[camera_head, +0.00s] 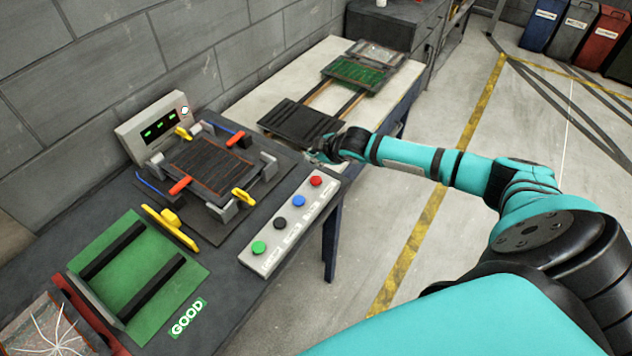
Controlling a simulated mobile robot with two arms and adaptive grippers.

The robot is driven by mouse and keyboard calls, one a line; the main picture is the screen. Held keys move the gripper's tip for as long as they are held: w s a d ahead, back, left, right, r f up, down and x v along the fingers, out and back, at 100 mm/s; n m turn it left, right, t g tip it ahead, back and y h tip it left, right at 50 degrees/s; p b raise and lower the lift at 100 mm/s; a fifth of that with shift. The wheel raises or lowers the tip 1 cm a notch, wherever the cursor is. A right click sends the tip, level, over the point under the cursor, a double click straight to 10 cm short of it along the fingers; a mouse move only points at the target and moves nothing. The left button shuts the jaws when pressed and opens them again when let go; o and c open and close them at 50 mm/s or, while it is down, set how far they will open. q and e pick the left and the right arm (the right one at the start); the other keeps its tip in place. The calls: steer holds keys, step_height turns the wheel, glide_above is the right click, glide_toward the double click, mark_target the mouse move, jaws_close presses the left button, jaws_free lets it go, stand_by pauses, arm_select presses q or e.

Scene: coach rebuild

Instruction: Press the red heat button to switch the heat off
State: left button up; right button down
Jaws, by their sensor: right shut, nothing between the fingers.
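The red button (316,181) is at the far right end of a light button strip (272,262) on the dark bench. A blue button (299,201), a black button (280,224) and a green button (259,248) sit along the same strip. My right gripper (318,157) is shut and empty, just behind the red button in the picture. It appears apart from the button, though its height above the bench is hard to judge. My left gripper is not in view.
A fixture with red and yellow clamps (211,168) stands left of the strip, with a display box (158,127) behind it. A green tray (138,276) lies at front left. A pale table (262,90) with a rail and panels is behind. The floor at right is open.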

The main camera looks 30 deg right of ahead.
steer(key=b, duration=0.5)
glide_above(314, 181)
step_height(314, 181, down, 6)
steer(key=shift+r, duration=0.25)
steer(key=shift+f+b, duration=0.35)
steer(key=shift+f, duration=0.6)
steer(key=shift+f, duration=0.15)
steer(key=shift+f, duration=0.25)
steer(key=shift+f, duration=0.55)
stand_by(0.5)
steer(key=shift+r, duration=0.1)
steer(key=shift+r+p, duration=0.7)
steer(key=shift+r, duration=0.1)
steer(key=shift+r, duration=0.15)
